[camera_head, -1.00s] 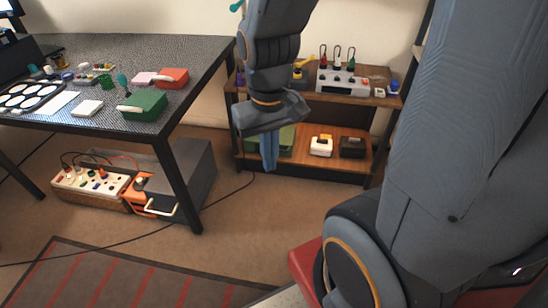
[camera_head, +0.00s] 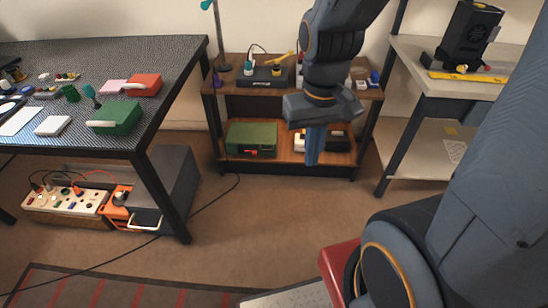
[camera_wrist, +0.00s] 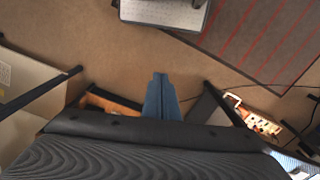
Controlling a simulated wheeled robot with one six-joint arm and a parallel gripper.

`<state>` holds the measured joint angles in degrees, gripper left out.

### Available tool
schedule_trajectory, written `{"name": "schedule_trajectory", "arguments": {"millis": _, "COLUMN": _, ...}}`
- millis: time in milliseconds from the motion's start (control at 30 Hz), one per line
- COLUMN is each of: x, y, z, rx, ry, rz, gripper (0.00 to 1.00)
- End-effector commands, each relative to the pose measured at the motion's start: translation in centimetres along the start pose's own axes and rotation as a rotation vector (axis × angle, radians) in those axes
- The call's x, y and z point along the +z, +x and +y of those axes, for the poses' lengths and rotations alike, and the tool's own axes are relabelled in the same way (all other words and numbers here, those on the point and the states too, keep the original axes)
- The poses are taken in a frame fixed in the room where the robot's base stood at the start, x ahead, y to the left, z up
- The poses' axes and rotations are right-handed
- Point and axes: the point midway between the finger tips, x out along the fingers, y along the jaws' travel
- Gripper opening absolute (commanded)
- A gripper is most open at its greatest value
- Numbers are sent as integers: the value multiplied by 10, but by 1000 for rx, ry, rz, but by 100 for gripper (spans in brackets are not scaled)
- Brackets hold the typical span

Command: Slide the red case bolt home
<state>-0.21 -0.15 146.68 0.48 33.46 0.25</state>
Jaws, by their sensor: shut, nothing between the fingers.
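A red case (camera_head: 143,85) with a pale strip on it lies on the dark left table, behind a green case (camera_head: 115,118). A larger green case (camera_head: 252,138) on the lower shelf has a small red part (camera_head: 250,152) low on its front. I cannot tell which red part is the bolt. My gripper (camera_head: 312,160) has blue fingers, shut and empty. It points down, to the right of the shelf case in the picture and apart from it. It also shows in the wrist view (camera_wrist: 160,78), over bare floor.
The brown shelf unit (camera_head: 225,92) carries a dark box (camera_head: 263,78) on top. White and black items (camera_head: 335,138) sit behind my gripper. A pale bench (camera_head: 410,62) stands right.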

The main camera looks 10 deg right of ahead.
Motion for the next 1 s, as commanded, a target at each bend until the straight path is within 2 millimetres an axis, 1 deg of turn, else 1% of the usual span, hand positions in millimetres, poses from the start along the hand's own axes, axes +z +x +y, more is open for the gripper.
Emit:
{"name": "schedule_trajectory", "arguments": {"millis": 267, "x": -2, "y": 2, "z": 0, "rx": 0, "ry": 3, "rz": 3, "gripper": 0}}
{"name": "schedule_trajectory", "arguments": {"millis": 367, "x": -19, "y": 16, "z": 0, "rx": -1, "ry": 29, "rz": 28, "gripper": 0}}
{"name": "schedule_trajectory", "arguments": {"millis": 467, "x": -56, "y": 45, "z": 0, "rx": -5, "ry": 92, "rz": 86, "gripper": 0}}
{"name": "schedule_trajectory", "arguments": {"millis": 500, "x": -75, "y": 61, "z": 0, "rx": -9, "ry": 127, "rz": 119, "gripper": 0}}
{"name": "schedule_trajectory", "arguments": {"millis": 567, "x": -109, "y": 87, "z": 0, "rx": -18, "ry": 188, "rz": 175, "gripper": 0}}
{"name": "schedule_trajectory", "arguments": {"millis": 600, "x": -133, "y": 105, "z": 0, "rx": -27, "ry": 231, "rz": 216, "gripper": 0}}
{"name": "schedule_trajectory", "arguments": {"millis": 667, "x": -168, "y": 133, "z": 0, "rx": -43, "ry": 298, "rz": 279, "gripper": 0}}
{"name": "schedule_trajectory", "arguments": {"millis": 700, "x": -191, "y": 150, "z": 1, "rx": -57, "ry": 342, "rz": 322, "gripper": 0}}
{"name": "schedule_trajectory", "arguments": {"millis": 767, "x": -224, "y": 177, "z": 1, "rx": -79, "ry": 407, "rz": 383, "gripper": 0}}
{"name": "schedule_trajectory", "arguments": {"millis": 800, "x": -246, "y": 195, "z": 2, "rx": -97, "ry": 449, "rz": 424, "gripper": 0}}
{"name": "schedule_trajectory", "arguments": {"millis": 867, "x": -276, "y": 222, "z": 2, "rx": -126, "ry": 512, "rz": 484, "gripper": 0}}
{"name": "schedule_trajectory", "arguments": {"millis": 900, "x": -296, "y": 241, "z": 3, "rx": -147, "ry": 553, "rz": 524, "gripper": 0}}
{"name": "schedule_trajectory", "arguments": {"millis": 967, "x": -324, "y": 268, "z": 4, "rx": -182, "ry": 615, "rz": 582, "gripper": 0}}
{"name": "schedule_trajectory", "arguments": {"millis": 1000, "x": -342, "y": 286, "z": 5, "rx": -208, "ry": 655, "rz": 621, "gripper": 0}}
